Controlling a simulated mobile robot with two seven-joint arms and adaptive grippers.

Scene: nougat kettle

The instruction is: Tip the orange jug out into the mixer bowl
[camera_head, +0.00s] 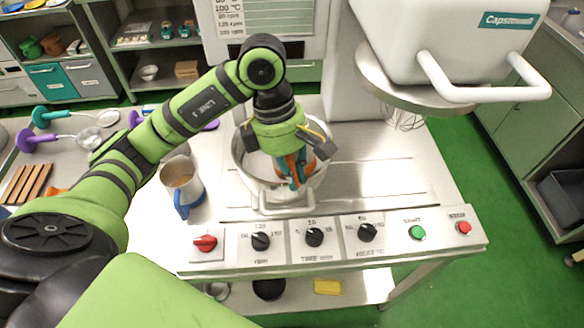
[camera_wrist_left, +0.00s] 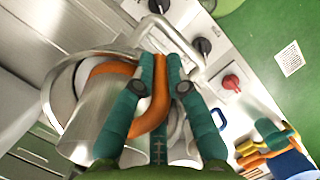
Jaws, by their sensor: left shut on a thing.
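My left gripper (camera_head: 297,178) reaches down over the mixer bowl (camera_head: 262,190) from above. Its teal fingers are shut on the orange handle of the orange jug (camera_head: 309,160). In the left wrist view the orange handle (camera_wrist_left: 158,100) passes between the fingers (camera_wrist_left: 165,75). The jug's metal body (camera_wrist_left: 97,118) lies beside them, over the bowl's opening, and looks tilted. The bowl rim (camera_wrist_left: 50,100) curves around it. The jug's mouth and contents are mostly hidden by the gripper. My right gripper is not in view.
A blue-handled jug (camera_head: 183,187) with tan contents stands left of the bowl. The control panel (camera_head: 340,237) with knobs and buttons runs along the front. The mixer head (camera_head: 445,45) and whisk (camera_head: 403,118) hang at the upper right. Ladles (camera_head: 70,138) lie at the left.

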